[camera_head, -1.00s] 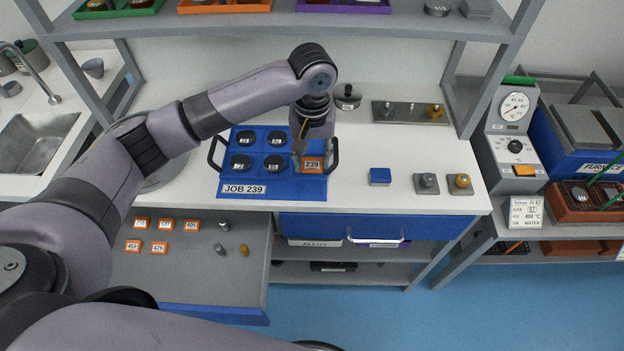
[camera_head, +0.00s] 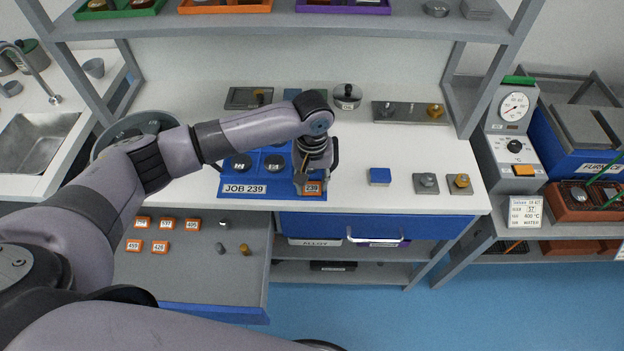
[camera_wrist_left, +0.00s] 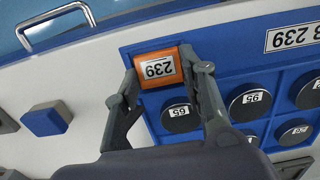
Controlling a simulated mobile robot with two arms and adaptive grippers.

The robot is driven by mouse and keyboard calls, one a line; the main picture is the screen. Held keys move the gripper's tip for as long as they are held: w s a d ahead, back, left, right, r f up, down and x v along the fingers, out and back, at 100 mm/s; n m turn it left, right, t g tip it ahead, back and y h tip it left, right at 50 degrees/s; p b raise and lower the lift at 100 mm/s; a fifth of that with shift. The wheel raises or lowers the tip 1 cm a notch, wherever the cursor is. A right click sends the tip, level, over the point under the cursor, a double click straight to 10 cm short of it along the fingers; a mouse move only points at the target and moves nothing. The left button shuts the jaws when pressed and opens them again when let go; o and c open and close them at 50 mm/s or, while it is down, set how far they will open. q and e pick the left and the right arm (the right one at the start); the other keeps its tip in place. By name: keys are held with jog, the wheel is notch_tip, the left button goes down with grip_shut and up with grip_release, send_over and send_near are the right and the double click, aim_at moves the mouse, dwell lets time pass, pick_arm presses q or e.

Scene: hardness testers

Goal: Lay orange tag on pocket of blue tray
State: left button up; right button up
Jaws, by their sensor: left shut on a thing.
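The orange tag (camera_head: 312,188), marked 239, is between the fingertips of my left gripper (camera_head: 308,181), which is shut on it. The tag also shows in the left wrist view (camera_wrist_left: 159,68), held by both fingers (camera_wrist_left: 165,75) at the blue tray's edge area. The blue tray (camera_head: 290,193), labelled JOB 239, lies on the white bench with several dark round pucks in its pockets. The tag is over the tray's front right part, right of the label; whether it touches the tray I cannot tell. My right gripper does not show.
A small blue block (camera_head: 380,177) and two small grey plates with knobs stand right of the tray. An open grey drawer (camera_head: 200,270) below holds several orange tags. A shelf (camera_head: 290,22) crosses above the bench.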

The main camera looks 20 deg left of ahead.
aim_at(312, 185)
pick_arm(q)
jog(key=shift+s+f, duration=0.15)
jog(key=shift+f, duration=0.05)
jog(key=shift+s+f, duration=0.25)
jog(key=shift+f, duration=0.1)
jog(key=o, duration=0.9)
jog(key=shift+w+f, duration=0.2)
jog(key=shift+f, duration=0.05)
jog(key=shift+r, duration=0.15)
jog(key=r, duration=0.6)
jog(key=r+b, duration=0.1)
jog(key=r, duration=0.6)
jog(key=shift+w+r, duration=0.2)
jog(key=shift+r, duration=0.05)
